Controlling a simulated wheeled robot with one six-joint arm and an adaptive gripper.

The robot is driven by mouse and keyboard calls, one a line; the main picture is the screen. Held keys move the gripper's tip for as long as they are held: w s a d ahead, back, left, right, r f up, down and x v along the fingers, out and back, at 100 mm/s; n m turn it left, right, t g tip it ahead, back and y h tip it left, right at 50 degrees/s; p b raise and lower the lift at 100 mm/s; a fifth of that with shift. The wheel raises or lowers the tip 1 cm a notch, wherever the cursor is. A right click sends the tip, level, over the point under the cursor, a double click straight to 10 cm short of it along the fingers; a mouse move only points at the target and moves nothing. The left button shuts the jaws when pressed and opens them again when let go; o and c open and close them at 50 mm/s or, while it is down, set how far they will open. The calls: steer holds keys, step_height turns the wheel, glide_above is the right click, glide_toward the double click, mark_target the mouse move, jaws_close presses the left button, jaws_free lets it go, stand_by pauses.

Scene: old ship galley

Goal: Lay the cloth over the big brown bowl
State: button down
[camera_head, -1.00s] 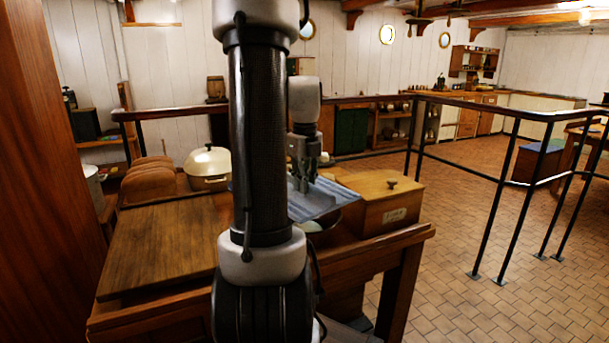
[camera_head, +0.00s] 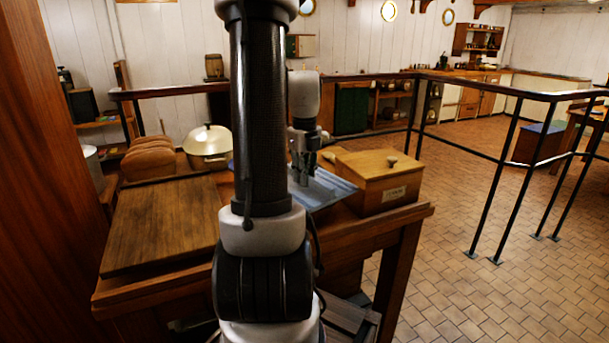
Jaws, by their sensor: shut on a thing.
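The cloth (camera_head: 328,190) is a blue-grey sheet with pale stripes. It spreads out nearly flat beside the wooden box, at about table height. My gripper (camera_head: 304,179) points down and is shut on the cloth near its middle. My own arm hides the left part of the cloth. The big brown bowl cannot be made out now. The cloth and my arm cover the place where a dark rim showed earlier, so I cannot tell whether the cloth touches it.
A wooden box (camera_head: 384,184) with a knobbed lid stands right of the cloth. A large board (camera_head: 160,223) lies on the left of the table. Brown loaves (camera_head: 149,158) and a cream lidded pot (camera_head: 208,146) stand behind it. A railing (camera_head: 510,95) runs behind and right.

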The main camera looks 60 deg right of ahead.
steer(key=shift+f, duration=0.55)
stand_by(0.6)
steer(key=c, duration=1.4)
jaws_free()
steer(key=shift+o, duration=0.2)
steer(key=shift+r, duration=4.05)
